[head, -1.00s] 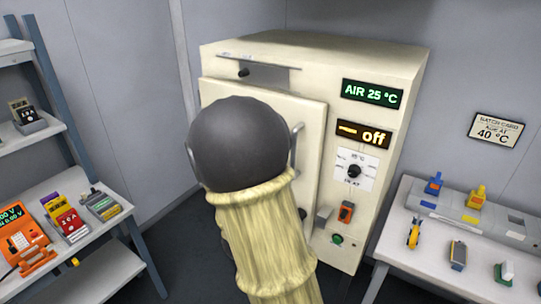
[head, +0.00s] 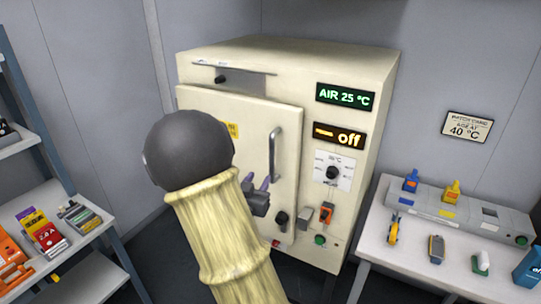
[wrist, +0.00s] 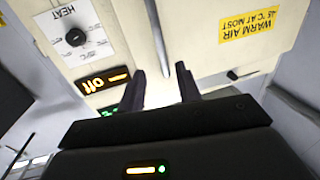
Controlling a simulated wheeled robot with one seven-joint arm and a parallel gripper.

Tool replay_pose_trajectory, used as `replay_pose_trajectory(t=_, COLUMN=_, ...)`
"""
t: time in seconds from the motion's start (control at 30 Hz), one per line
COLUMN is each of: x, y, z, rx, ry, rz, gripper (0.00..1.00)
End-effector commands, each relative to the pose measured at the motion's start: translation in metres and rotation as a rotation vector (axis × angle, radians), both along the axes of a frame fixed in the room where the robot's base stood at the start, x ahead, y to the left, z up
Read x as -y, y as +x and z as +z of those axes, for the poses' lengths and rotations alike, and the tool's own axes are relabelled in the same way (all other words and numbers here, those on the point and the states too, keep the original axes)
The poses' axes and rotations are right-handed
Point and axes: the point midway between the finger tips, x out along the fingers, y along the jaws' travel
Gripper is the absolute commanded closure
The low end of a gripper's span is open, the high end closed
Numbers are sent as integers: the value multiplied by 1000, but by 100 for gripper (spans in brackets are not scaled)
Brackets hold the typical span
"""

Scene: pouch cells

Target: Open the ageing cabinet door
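The cream ageing cabinet (head: 345,110) stands in the middle of the head view. Its door (head: 255,115) covers most of the front, and I cannot tell whether it is latched. A grey vertical bar handle (head: 276,155) is on the door's right side; it also shows in the wrist view (wrist: 155,30). My gripper (head: 264,187) is in front of the door, near the lower end of the handle and partly hidden by my arm. In the wrist view its two dark fingers (wrist: 159,74) are apart, with nothing visibly held between them. The handle appears beyond the fingertips.
A black knob (head: 281,218) sits low on the door. Right of it are a dial (head: 332,173), an orange switch (head: 326,212) and an "off" display (head: 339,136). A table (head: 380,240) with small items stands right, shelves (head: 100,226) left.

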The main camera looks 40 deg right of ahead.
Motion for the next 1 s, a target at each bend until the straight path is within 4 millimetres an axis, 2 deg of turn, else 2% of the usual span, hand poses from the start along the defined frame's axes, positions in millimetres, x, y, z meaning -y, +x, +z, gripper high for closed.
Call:
replay_pose_trajectory(t=0.03, x=9, y=5, z=2, rx=-1, ry=-2, rz=-3, gripper=66)
replay_pose_trajectory(t=0.6, x=93, y=60, z=2, rx=0, ry=-1, rz=-2, gripper=66)
replay_pose_trajectory(t=0.8, x=107, y=73, z=1, rx=-1, ry=0, rz=4, gripper=66)
replay_pose_trajectory(t=1.0, x=107, y=75, z=0, rx=-1, ry=0, rz=7, gripper=66)
